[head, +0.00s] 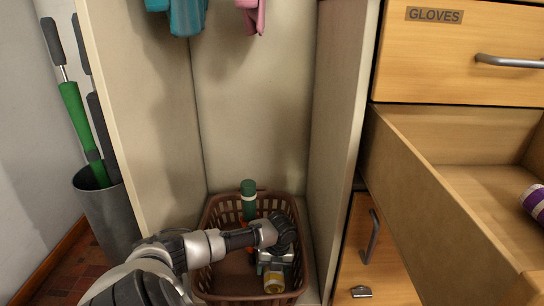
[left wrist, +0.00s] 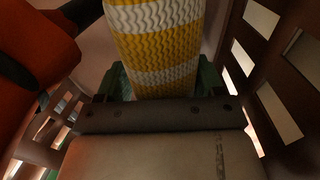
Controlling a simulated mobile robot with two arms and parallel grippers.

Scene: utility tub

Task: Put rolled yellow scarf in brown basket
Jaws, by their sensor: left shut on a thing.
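The rolled yellow scarf (left wrist: 155,45), with white bands, is between the fingers of my left gripper (head: 273,268). Only its yellow end (head: 274,281) shows in the head view, below the gripper. The brown basket (head: 214,214) stands on the floor of the tall open compartment. My left gripper is shut on the scarf, pointing down within the basket's rim. The basket's slotted wall (left wrist: 285,60) is close beside it in the wrist view. Whether the scarf touches the basket's floor is hidden. My right gripper is not in view.
A green cylinder (head: 248,202) stands in the back of the basket; an orange thing (left wrist: 35,45) is close beside the gripper. Teal (head: 187,15) and pink (head: 254,14) items hang above. An open drawer (head: 440,215) juts out at right, holding a purple-and-white item (head: 536,200).

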